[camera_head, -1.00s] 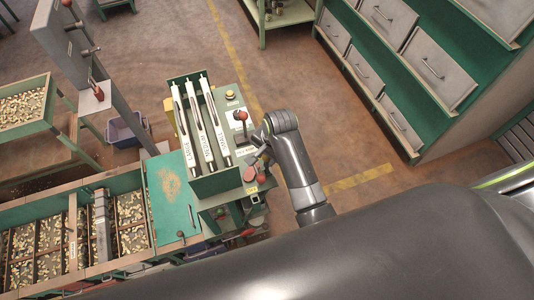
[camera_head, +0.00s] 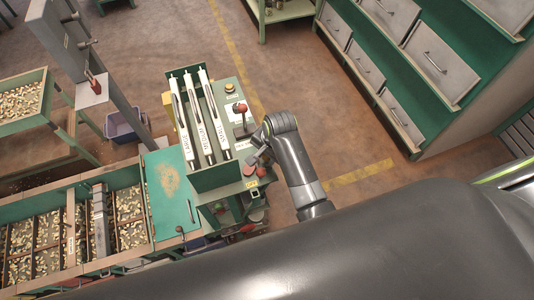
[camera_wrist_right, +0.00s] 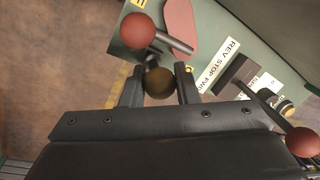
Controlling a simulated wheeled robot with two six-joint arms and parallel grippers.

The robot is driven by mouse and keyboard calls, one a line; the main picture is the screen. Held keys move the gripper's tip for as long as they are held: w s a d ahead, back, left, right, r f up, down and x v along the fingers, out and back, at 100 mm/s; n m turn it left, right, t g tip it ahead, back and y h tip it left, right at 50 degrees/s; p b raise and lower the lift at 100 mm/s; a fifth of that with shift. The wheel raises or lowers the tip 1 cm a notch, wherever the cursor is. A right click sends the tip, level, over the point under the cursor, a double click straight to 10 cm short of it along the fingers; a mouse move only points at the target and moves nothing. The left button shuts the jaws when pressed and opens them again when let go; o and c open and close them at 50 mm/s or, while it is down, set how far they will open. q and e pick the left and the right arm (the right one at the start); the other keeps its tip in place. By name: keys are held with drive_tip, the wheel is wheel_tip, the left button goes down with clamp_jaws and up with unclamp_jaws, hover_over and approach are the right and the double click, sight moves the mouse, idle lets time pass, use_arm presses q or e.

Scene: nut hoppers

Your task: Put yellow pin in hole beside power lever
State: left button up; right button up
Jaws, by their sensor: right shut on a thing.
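My right gripper (camera_wrist_right: 159,90) is shut on a dark olive-brown ball knob (camera_wrist_right: 159,82), which sits between its two fingers. Any pin shaft below the knob is hidden, and no clear yellow shows on it. In the head view the right gripper (camera_head: 258,157) is low at the right side of the green console (camera_head: 228,120). A red-knobbed lever (camera_head: 240,108) stands on the console panel. The wrist view shows a REV STOP FWD label (camera_wrist_right: 219,67) by a dark slot, and a red ball (camera_wrist_right: 303,142) at the right edge. I cannot make out the hole. My left gripper is not in view.
Another red ball (camera_wrist_right: 138,30) on a dark rod stands close beyond the fingers. Three white labelled tubes (camera_head: 203,120) stand in the console. Sorting trays (camera_head: 75,235) lie to the left, and a drawer cabinet (camera_head: 410,70) stands at right. Floor between is clear.

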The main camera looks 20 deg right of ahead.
drive_tip(key=shift+f, duration=0.2)
drive_tip(key=o, duration=1.1)
drive_tip(key=shift+r, duration=0.1)
